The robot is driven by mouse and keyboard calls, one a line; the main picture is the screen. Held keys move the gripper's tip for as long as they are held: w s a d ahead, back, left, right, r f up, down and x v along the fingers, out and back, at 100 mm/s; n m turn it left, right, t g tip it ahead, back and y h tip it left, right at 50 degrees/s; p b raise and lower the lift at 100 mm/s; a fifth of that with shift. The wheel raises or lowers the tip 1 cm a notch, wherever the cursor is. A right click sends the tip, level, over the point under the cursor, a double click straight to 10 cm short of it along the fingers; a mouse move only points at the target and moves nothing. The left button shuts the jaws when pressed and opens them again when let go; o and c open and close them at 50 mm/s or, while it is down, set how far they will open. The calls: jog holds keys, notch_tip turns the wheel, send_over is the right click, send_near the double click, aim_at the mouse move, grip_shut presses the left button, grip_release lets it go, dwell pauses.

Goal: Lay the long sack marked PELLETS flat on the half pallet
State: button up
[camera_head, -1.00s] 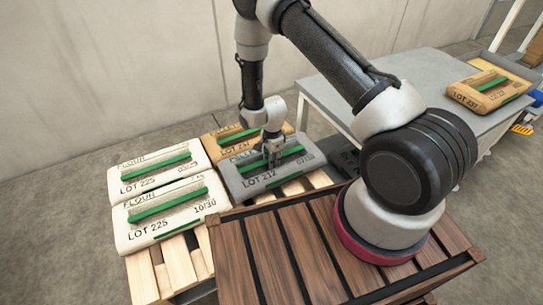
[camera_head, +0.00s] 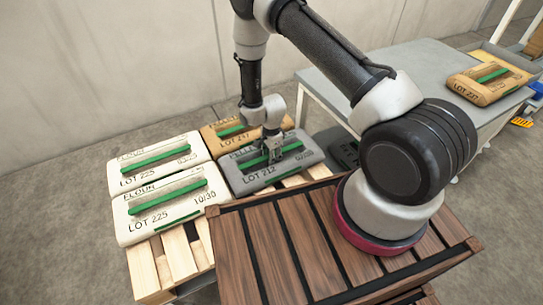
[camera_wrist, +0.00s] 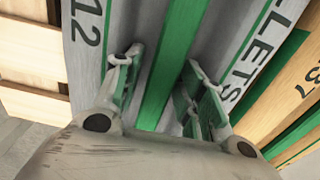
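The grey PELLETS sack (camera_head: 240,179), marked LOT 212, lies flat on the half pallet (camera_head: 176,258). It is beside the white sacks and in front of a brown sack. My gripper (camera_head: 276,158) is down over the middle of the grey sack. In the wrist view, the fingers of my gripper (camera_wrist: 160,75) stand apart on either side of the sack's green strip (camera_wrist: 170,60), with grey sack surface showing between the left finger and the strip. Part of the sack's printing is hidden behind my gripper.
Two white FLOUR sacks (camera_head: 170,205) lie on the left of the pallet, and a brown sack (camera_head: 219,138) lies behind. A grey table (camera_head: 430,70) at right carries another brown sack (camera_head: 490,83). A brown slatted wooden surface (camera_head: 270,250) is in front.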

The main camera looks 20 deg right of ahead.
jog(key=s+d+r+n+t, duration=0.1)
jog(key=d+r+n, duration=0.15)
jog(key=r, duration=1.15)
jog(key=s+d+r+n, duration=0.2)
jog(key=d+r, duration=0.1)
jog(key=r, duration=1.1)
jog(key=s+d+r+n+t, duration=0.1)
jog(key=d+r+n, duration=0.15)
jog(key=r, duration=1.15)
jog(key=s+d+r+n+t, duration=0.1)
jog(key=s+d+r+n, duration=0.2)
jog(key=s+r, duration=0.4)
jog(key=s+d+r+n+t, duration=0.1)
jog(key=s+d+r+n, duration=0.3)
jog(key=s, duration=1.1)
notch_tip(320, 180, up, 3)
jog(key=shift+f+n, duration=0.1)
jog(key=shift+n, duration=0.8)
